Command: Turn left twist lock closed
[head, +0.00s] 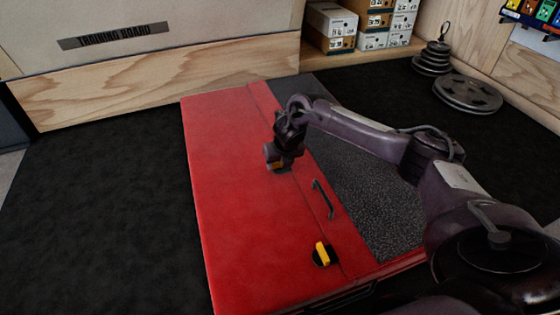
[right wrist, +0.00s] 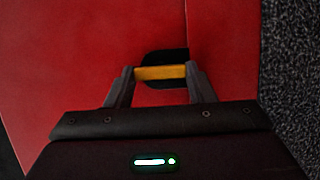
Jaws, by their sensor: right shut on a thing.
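A red case (head: 222,190) lies on the dark floor with two twist locks on its lid. The far lock has a yellow handle (right wrist: 160,73) on a black base (right wrist: 165,55); in the head view it is mostly hidden under my right gripper (head: 279,166). In the right wrist view my right gripper (right wrist: 160,80) is shut on that yellow handle, one finger at each end. The handle lies crosswise between the fingers. The near lock (head: 322,254), a yellow handle on a round black base, stands free. My left gripper is not in view.
A black pull handle (head: 323,199) sits on the lid between the locks. A speckled dark grey panel (head: 370,205) lies right of the red lid, under my right arm. Weight plates (head: 467,94) and shoe boxes (head: 372,22) stand at the back. The floor on the left is clear.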

